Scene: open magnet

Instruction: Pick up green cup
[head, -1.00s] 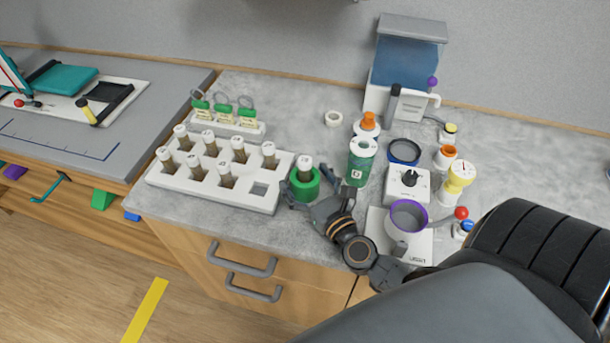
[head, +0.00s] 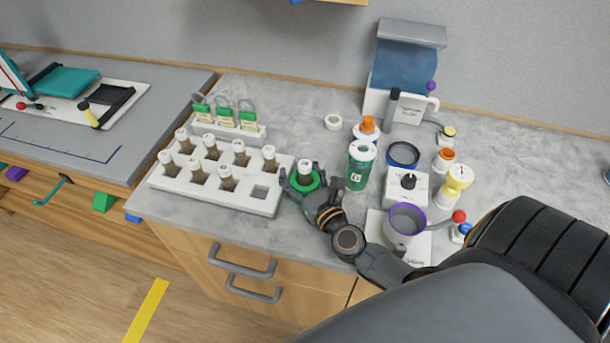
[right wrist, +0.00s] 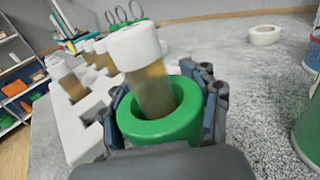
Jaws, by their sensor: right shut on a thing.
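The green cup (head: 293,188) is a short, thick green ring-like holder on the grey counter, just right of the white vial rack. A white-capped vial (head: 305,168) with brownish contents stands in it. My right gripper (head: 304,181) is shut on the green cup, one finger on each side. In the right wrist view the green cup (right wrist: 160,130) sits between the fingers, and the vial leans a little inside its opening. Whether the cup is lifted off the counter cannot be told. My left gripper is not in view.
A white rack (head: 225,197) with several capped vials stands close on the left. A green bottle (head: 359,170) with a white lid stands close on the right. Behind the cup the counter (head: 290,125) is mostly clear. Instruments and containers crowd the right side.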

